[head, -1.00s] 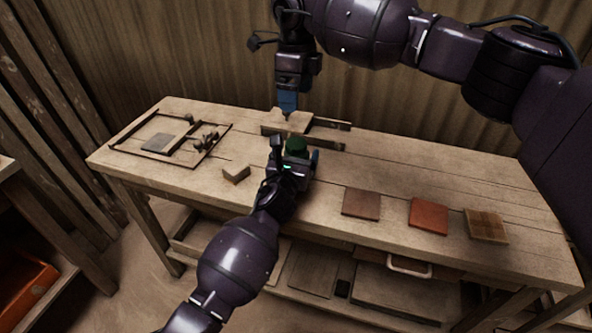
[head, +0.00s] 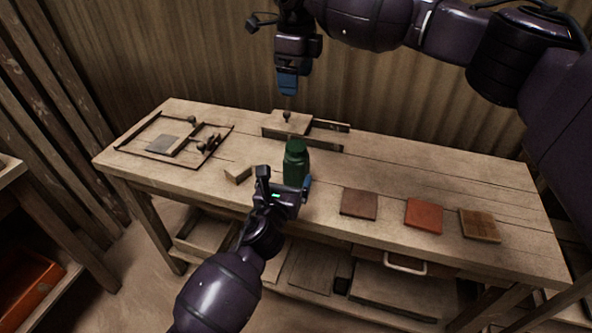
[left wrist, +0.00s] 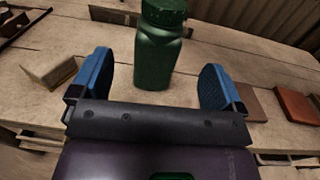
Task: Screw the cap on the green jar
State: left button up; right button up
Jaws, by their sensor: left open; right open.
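The green jar (head: 296,168) stands upright on the workbench. A darker green cap (head: 297,146) sits on top of it; how tightly it is seated I cannot tell. In the left wrist view the jar (left wrist: 157,58) and its cap (left wrist: 165,10) stand just beyond the fingers, apart from them. My left gripper (head: 285,184) is open and empty in front of the jar, and its blue fingers show in the left wrist view (left wrist: 155,82). My right gripper (head: 288,88) is open, pointing down above the back of the bench, behind and above the jar.
A wooden block with a dark knob (head: 287,122) stands behind the jar. A small angled wood piece (head: 238,173) lies left of it. A dark framed fixture (head: 133,148) is at far left. Brown (head: 359,203), red (head: 424,215) and tan (head: 480,225) tiles lie at front right.

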pick_arm(q)
jog(key=shift+v, duration=1.05)
pick_arm(e)
jog(key=shift+r, duration=0.4)
